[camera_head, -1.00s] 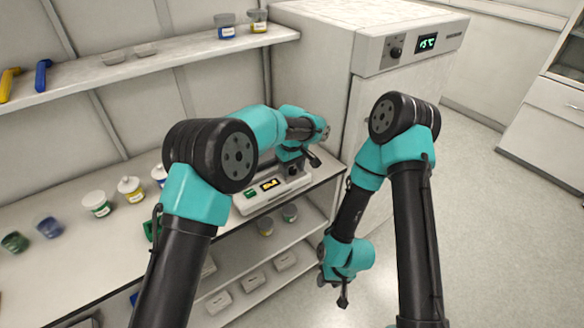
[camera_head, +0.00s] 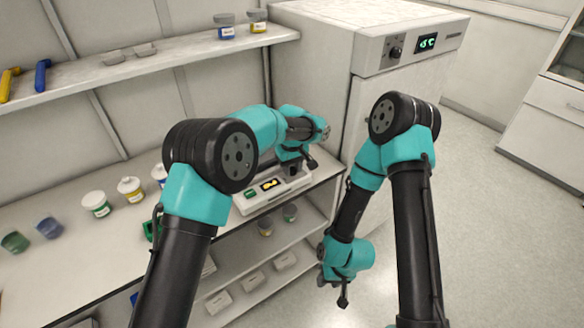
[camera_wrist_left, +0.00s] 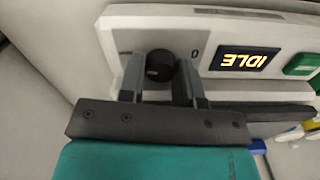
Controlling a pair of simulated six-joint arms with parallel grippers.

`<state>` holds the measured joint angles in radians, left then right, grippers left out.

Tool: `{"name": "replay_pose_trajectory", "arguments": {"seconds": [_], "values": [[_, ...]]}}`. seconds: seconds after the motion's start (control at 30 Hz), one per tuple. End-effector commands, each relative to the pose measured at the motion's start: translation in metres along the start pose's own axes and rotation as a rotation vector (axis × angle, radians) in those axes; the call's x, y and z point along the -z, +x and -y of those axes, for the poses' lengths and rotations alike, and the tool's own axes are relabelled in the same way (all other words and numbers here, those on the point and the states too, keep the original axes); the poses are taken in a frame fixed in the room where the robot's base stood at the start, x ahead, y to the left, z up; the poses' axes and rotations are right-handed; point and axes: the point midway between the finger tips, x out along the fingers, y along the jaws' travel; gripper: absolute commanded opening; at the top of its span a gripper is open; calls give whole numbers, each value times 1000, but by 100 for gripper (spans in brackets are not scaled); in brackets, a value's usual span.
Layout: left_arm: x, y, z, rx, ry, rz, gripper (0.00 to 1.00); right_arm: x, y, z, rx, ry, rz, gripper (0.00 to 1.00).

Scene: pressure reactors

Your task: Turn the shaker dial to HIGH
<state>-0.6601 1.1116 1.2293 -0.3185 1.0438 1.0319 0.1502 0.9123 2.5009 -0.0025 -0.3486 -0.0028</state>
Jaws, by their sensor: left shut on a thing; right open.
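The shaker (camera_head: 270,195) stands on the bench beside the large white cabinet. In the left wrist view its white front panel (camera_wrist_left: 150,25) carries a black dial (camera_wrist_left: 160,66), a display (camera_wrist_left: 245,59) reading IDLE upside down, and a green button (camera_wrist_left: 303,63). A "0" mark shows beside the dial. My left gripper (camera_wrist_left: 160,75) has its two fingers on either side of the dial and is shut on it. In the head view my left gripper (camera_head: 297,165) partly hides the dial side of the shaker.
The white cabinet (camera_head: 400,55) with its own knob and green display stands right of the bench. Several jars, including a green-labelled one (camera_head: 97,204), stand on the bench left of the shaker. A wall shelf (camera_head: 180,55) runs above. The floor (camera_head: 480,230) at right is clear.

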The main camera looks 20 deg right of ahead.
Motion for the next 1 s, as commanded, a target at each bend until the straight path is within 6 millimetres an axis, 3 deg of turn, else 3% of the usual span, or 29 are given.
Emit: {"name": "replay_pose_trajectory", "arguments": {"seconds": [0.13, 0.17, 0.4, 0.77, 1.0], "values": [[0, 0, 0, 0, 0, -1, 8, 0, 0, 0, 0, 0, 0, 43], [0, 0, 0, 0, 0, -1, 34, 0, 0, 0, 0, 0, 0, 43], [0, 0, 0, 0, -1, 0, 57, 0, 0, 0, 0, 0, 0, 43], [0, -5, 0, 0, -1, -1, 57, 0, 0, 0, 0, 0, 0, 43], [0, -34, 0, -3, -1, -3, 57, 0, 0, 0, 0, 0, 0, 43]]}}
